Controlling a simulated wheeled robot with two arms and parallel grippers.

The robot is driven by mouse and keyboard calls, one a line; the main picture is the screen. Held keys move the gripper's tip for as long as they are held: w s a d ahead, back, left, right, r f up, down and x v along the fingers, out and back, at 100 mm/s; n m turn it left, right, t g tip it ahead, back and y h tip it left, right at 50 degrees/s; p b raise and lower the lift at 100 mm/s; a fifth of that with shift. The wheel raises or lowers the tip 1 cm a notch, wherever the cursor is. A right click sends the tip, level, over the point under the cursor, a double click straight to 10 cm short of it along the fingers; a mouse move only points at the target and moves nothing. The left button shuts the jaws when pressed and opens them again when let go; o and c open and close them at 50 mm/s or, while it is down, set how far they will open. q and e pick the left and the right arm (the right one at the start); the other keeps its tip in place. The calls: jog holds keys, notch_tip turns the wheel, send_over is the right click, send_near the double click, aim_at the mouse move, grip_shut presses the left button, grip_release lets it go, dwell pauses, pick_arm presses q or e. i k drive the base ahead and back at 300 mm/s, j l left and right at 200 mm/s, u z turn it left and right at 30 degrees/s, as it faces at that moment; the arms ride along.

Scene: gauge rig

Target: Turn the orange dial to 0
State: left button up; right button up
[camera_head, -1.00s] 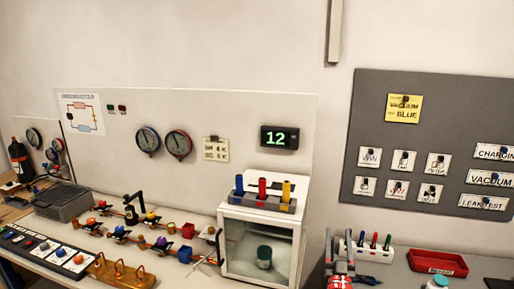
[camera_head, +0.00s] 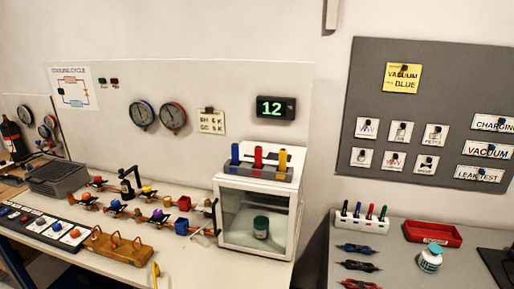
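The orange dial (camera_head: 75,233) is a small round knob on a pale plate, at the right end of a black control panel (camera_head: 38,229) on the left part of the white bench. A blue dial (camera_head: 54,226) sits just left of it. The dial's pointer and scale marks are too small to read. Neither of my grippers shows in the head view, so nothing of mine is seen near the dial.
A brass-coloured block with loops (camera_head: 126,249) lies right of the panel. Behind are pipes with coloured valves (camera_head: 145,216) and a grey box (camera_head: 59,178). A glass-fronted cabinet (camera_head: 258,218) stands to the right. A display (camera_head: 276,108) reads 12.

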aim_at(75, 233)
jog(key=u, duration=1.55)
